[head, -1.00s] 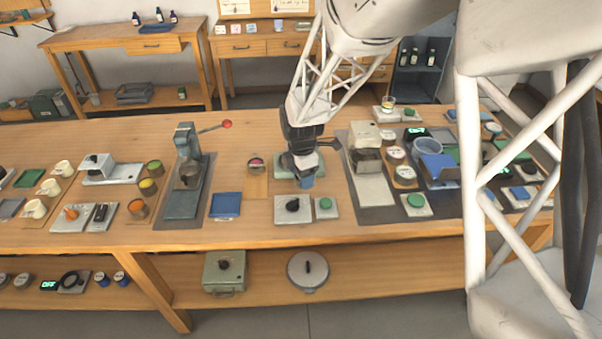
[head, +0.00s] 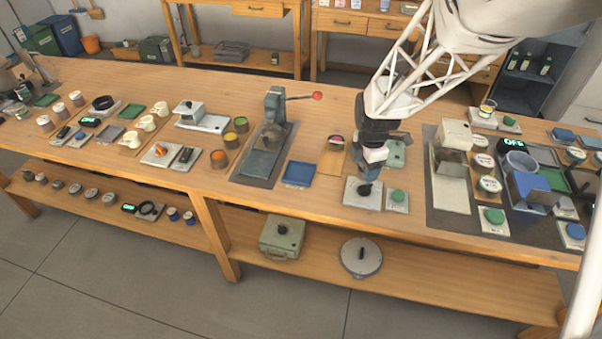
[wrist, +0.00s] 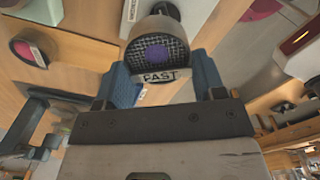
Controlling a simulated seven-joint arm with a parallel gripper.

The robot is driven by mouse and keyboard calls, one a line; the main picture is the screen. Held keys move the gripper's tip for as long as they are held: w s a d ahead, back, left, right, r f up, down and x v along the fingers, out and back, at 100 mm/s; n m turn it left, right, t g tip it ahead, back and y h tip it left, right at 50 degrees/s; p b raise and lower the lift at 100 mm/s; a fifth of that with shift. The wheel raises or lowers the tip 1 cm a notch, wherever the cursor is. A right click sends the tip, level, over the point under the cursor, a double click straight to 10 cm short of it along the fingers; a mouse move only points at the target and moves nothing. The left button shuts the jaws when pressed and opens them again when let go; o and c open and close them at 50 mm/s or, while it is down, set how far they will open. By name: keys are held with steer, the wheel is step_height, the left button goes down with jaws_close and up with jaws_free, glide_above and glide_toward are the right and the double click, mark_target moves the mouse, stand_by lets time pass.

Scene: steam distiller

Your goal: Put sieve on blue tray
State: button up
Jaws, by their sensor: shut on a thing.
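The sieve (wrist: 157,38) shows in the wrist view as a dark round rim with a mesh, a purple patch and a tab lettered FAST. It sits at the fingertips of my gripper (wrist: 161,78), which is shut on it by the tab. In the head view my gripper (head: 370,172) points down over the table, just behind a black knob; the sieve cannot be made out there. The blue tray (head: 298,174) lies flat and empty on the table, left of my gripper.
A lever press (head: 272,135) with a red-tipped handle stands left of the blue tray. A knob box (head: 363,194) and a green button box (head: 397,198) sit at the front edge. A dark mat (head: 440,215) with a machine and several boxes lies to the right.

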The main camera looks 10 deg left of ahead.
steer(key=s+a+f+n, duration=0.1)
steer(key=s+a+n, duration=0.6)
steer(key=s+a, duration=0.4)
steer(key=shift+s+a+f, duration=0.35)
steer(key=shift+s+f, duration=0.05)
steer(key=shift+s, duration=0.15)
steer(key=w+a, duration=0.2)
steer(key=w, duration=0.2)
steer(key=w+a+f, duration=0.1)
steer(key=w+a, duration=0.2)
steer(key=w, duration=0.2)
steer(key=w+a, duration=0.3)
steer(key=w, duration=0.2)
steer(key=shift+f, duration=0.25)
steer(key=shift+s+f, duration=0.1)
steer(key=shift+f, duration=1.7)
steer(key=shift+f, duration=0.1)
steer(key=o, duration=1)
